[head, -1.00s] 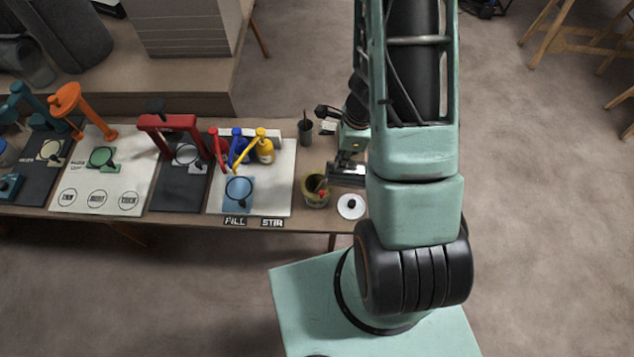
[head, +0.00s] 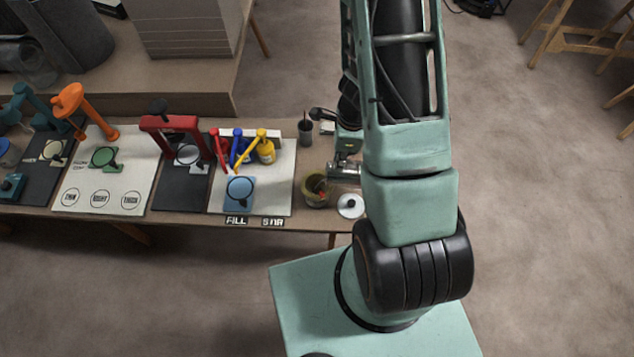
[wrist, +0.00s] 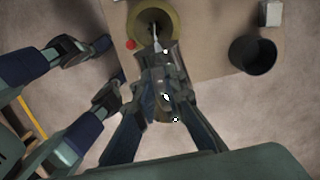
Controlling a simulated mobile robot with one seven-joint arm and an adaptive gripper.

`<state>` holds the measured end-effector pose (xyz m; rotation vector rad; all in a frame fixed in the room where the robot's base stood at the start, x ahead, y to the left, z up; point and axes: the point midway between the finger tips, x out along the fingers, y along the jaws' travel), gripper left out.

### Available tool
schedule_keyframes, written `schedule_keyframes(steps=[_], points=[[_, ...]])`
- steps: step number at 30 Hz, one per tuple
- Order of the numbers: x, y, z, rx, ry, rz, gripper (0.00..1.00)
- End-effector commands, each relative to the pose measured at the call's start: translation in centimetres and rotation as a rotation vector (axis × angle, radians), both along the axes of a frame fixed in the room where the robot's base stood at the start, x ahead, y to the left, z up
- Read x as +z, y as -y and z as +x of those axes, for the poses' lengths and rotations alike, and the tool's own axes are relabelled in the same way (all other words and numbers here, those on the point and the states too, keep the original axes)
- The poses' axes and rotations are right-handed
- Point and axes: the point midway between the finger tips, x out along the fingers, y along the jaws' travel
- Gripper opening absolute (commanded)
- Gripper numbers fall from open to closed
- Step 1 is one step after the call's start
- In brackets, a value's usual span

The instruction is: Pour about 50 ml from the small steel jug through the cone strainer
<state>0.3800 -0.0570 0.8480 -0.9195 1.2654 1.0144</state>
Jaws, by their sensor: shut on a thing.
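My gripper (wrist: 160,100) is shut on a grey steel vessel (wrist: 164,70), which looks like the small steel jug. The fingers hide much of it. In the wrist view its far end reaches the near rim of an olive pot (wrist: 175,22); I cannot tell whether they touch. A thin pale streak lies over the pot's dark opening; I cannot tell whether it is liquid or a tool. In the head view the steel vessel (head: 345,170) is beside and just above right of the olive pot (head: 316,199). I cannot clearly make out the cone strainer.
A red knob (wrist: 130,45) shows at the pot's side. A dark cup (head: 305,133) stands behind. Left are a white board (head: 280,190), a yellow bottle (head: 266,151) and coloured stands.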

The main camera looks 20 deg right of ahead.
Motion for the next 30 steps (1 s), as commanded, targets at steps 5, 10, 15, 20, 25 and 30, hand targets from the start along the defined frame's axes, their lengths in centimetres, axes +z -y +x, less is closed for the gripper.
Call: schedule_keyframes(steps=[5, 10, 15, 20, 25, 30], points=[[0.06, -0.16, 0.04, 0.002, -0.004, -0.011, 0.0], [0.08, -0.31, 0.07, 0.001, -0.009, -0.021, 0.0], [0.14, -0.41, 0.1, 0.002, -0.012, -0.034, 0.0], [0.2, -0.58, 0.15, 0.002, -0.015, -0.045, 0.0], [0.25, -0.68, 0.21, 0.001, -0.018, -0.057, 0.0], [0.27, -0.76, 0.24, 0.002, -0.02, -0.066, 0.0]])
